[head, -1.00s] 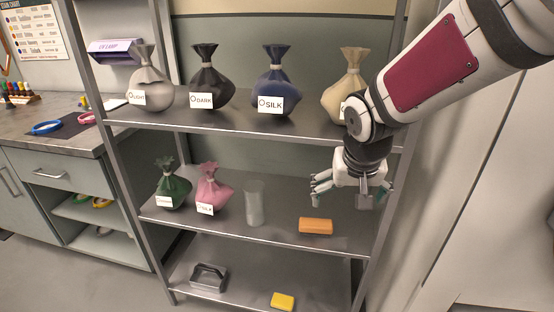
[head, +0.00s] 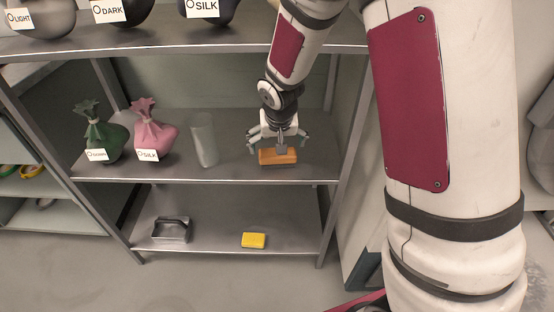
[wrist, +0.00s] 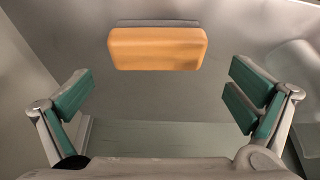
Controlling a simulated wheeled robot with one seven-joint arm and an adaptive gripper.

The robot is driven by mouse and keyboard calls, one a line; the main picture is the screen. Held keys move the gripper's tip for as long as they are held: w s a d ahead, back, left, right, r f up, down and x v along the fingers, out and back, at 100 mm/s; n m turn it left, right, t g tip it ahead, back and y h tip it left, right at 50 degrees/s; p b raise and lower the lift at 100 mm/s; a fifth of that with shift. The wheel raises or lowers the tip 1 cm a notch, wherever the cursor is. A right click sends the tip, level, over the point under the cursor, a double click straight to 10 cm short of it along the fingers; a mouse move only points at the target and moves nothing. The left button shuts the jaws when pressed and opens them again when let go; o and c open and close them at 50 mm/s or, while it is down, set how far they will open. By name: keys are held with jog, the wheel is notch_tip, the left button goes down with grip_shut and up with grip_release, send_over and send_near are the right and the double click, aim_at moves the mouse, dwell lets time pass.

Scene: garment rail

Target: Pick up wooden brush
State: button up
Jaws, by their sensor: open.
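The wooden brush (head: 278,157) is an orange-brown block lying on the middle shelf of the rack, toward its right side. In the wrist view the brush (wrist: 158,48) lies ahead of the fingers, near the top centre, with a thin grey edge along its far side. My gripper (head: 279,146) is just above or behind the brush in the head view. In the wrist view my gripper (wrist: 160,95) is open, its green-padded fingers wide apart and nothing between them. The brush does not appear to be touched.
On the same shelf (head: 230,176) stand a clear cylinder (head: 204,139), a pink sack (head: 153,130) and a green sack (head: 101,136). Labelled sacks stand on the shelf above. A rack post (head: 331,160) is at right.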

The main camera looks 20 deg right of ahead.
aim_at(278, 158)
jog(key=b+x, duration=0.2)
jog(key=x, duration=0.3)
jog(key=shift+w+d+f, duration=0.1)
jog(key=shift+d+f, duration=0.1)
jog(key=shift+f, duration=0.1)
jog(key=shift+r, duration=0.1)
jog(key=c, duration=0.9)
